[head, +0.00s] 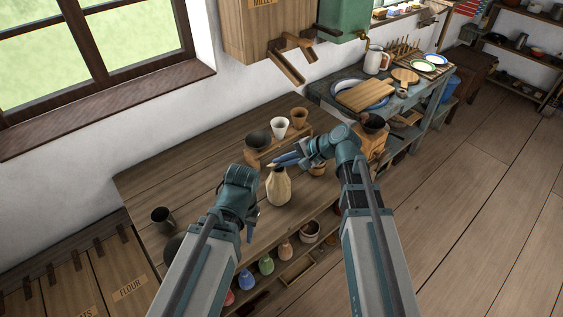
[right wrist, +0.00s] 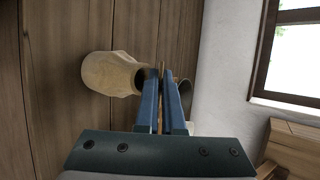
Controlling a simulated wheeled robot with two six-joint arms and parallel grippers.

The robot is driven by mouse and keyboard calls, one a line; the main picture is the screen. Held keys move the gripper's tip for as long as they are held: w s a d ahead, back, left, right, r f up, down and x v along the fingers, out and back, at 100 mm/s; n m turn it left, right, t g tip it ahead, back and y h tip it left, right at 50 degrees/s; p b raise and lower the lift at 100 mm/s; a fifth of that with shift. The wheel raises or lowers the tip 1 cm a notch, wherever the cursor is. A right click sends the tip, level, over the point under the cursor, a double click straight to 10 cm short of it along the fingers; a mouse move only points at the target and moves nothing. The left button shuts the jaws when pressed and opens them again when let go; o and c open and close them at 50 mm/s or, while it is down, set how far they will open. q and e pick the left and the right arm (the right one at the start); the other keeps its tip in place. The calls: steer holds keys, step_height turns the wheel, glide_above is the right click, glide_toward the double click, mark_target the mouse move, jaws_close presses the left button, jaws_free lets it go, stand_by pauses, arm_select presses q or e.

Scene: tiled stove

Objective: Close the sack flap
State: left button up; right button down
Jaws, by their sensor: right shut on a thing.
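The sack (head: 278,187) is a small beige bag standing on the wooden table. In the right wrist view it appears sideways (right wrist: 108,73), with a dark opening at its top. My right gripper (head: 272,163) is just above the top of the sack. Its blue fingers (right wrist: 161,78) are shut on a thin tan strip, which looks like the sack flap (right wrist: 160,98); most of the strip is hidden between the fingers. My left gripper (head: 252,218) is low over the table to the left of the sack, apart from it. Its fingers are partly hidden, so its opening is unclear.
Behind the sack, a small wooden rack (head: 262,157) stands with a dark bowl (head: 258,140) and a white cup (head: 280,127). A dark mug (head: 162,218) stands at the table's left. Colored bottles sit on a shelf below the front edge.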

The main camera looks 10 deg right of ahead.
steer(key=c, duration=1)
jaws_free()
steer(key=shift+p+v, duration=4.35)
steer(key=shift+v, duration=2.55)
